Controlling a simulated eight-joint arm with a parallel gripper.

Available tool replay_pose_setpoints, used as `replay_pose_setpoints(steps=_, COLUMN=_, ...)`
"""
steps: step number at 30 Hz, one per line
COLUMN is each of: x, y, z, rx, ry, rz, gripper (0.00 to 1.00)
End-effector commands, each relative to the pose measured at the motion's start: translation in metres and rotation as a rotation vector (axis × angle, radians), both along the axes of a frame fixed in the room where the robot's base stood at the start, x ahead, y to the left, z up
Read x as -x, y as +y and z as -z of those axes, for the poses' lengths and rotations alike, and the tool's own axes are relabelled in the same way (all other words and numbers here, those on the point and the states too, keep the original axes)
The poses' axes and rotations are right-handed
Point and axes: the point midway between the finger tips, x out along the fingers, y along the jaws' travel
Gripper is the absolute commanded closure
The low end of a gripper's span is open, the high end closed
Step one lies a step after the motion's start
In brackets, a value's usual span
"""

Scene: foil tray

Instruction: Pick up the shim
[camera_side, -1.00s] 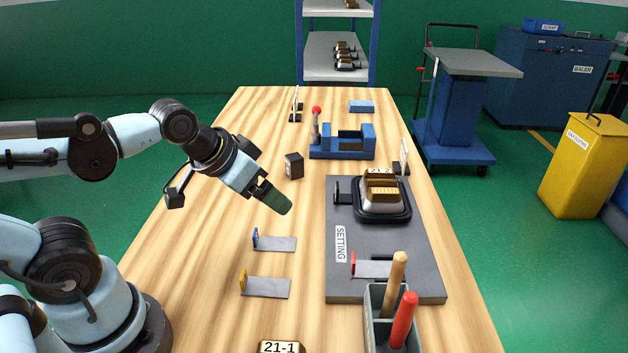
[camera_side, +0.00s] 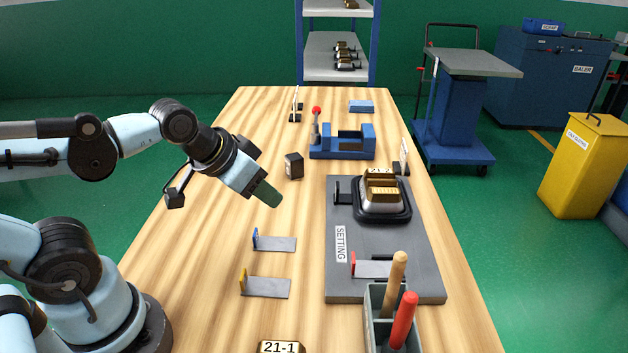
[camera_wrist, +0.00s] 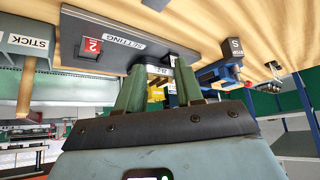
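Three shims show in the side view, each a flat grey plate with a coloured upright tab. The blue-tabbed shim (camera_side: 276,243) and the yellow-tabbed shim (camera_side: 268,288) lie on the bare wood. The red-tabbed shim (camera_side: 374,269) lies on the dark SETTING plate (camera_side: 345,291); its red tab, marked 2, shows in the wrist view (camera_wrist: 91,45). My gripper (camera_side: 271,197) is in the air above the table, behind and above the blue-tabbed shim in the picture. The wrist view shows its two green fingers (camera_wrist: 160,80) apart, with nothing held between them.
A brass-topped unit marked 21-2 (camera_side: 382,199) sits on the SETTING plate. A grey holder (camera_side: 377,330) with upright sticks stands at its near edge. A blue fixture (camera_side: 343,144) and a black block (camera_side: 293,166) are farther back. Clear wood surrounds the two left shims.

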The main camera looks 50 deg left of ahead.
Motion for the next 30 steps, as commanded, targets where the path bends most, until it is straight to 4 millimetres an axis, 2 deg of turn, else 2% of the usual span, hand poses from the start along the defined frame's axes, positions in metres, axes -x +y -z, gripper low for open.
replay_pose_setpoints(steps=7, x=-0.001, y=-0.002, z=-0.001, rx=0.008, ry=0.008, rz=-0.006, gripper=0.64)
replay_pose_setpoints(steps=11, x=-0.010, y=-0.010, z=-0.009, rx=0.054, ry=0.056, rz=-0.048, gripper=0.64)
replay_pose_setpoints(steps=21, x=-0.053, y=-0.064, z=-0.030, rx=0.227, ry=0.328, rz=-0.336, gripper=0.64)
replay_pose_setpoints(steps=30, x=-0.084, y=-0.118, z=-0.024, rx=0.256, ry=0.529, rz=-0.631, gripper=0.64)
